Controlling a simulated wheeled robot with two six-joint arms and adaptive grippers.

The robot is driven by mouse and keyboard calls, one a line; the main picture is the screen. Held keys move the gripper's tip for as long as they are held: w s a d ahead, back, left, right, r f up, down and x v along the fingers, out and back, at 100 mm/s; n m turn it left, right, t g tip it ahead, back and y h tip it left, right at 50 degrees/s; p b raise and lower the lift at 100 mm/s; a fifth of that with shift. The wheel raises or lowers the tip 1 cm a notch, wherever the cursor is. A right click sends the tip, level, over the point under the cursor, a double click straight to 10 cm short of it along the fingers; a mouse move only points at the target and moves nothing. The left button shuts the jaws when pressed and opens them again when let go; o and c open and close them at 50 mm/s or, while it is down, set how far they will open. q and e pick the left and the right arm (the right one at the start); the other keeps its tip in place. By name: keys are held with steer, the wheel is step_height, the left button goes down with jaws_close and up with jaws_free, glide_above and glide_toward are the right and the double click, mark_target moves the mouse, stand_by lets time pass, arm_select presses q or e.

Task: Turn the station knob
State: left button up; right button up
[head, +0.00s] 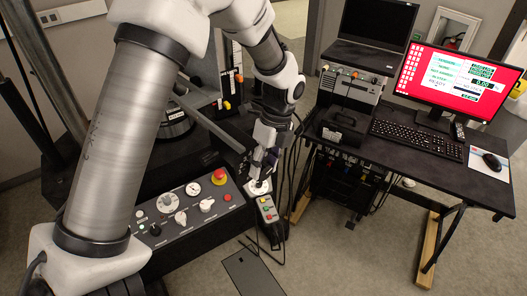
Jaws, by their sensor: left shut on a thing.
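My left gripper (262,177) reaches down in the middle of the view, its fingers at a pale round knob (260,188). The knob sits at the top end of a small grey control station (268,208) with coloured buttons. The gripper is shut on the knob, and the fingers and arm hide part of it. My right gripper is out of view.
A dark control panel (233,217) with a red emergency button (219,176), a gauge (193,189) and several knobs lies left of the gripper. A desk (460,181) with a red-screened monitor (453,82) and keyboard (417,139) stands at right. Cables hang beside the gripper.

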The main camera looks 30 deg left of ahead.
arm_select(q)
steer(key=shift+r+g+p, duration=0.35)
steer(key=shift+g+p, duration=0.15)
steer(key=shift+p, duration=0.25)
steer(key=shift+w+f+g+y+p, duration=0.15)
steer(key=shift+f+g+y+p, duration=0.2)
steer(key=shift+f+g, duration=0.25)
steer(key=shift+r, duration=0.1)
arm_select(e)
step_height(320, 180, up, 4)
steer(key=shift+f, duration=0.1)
arm_select(q)
steer(key=o, duration=1.1)
steer(key=shift+o, duration=0.2)
steer(key=shift+a, duration=0.1)
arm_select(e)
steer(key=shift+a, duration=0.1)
arm_select(q)
steer(key=v, duration=1.2)
steer(key=shift+w, duration=0.2)
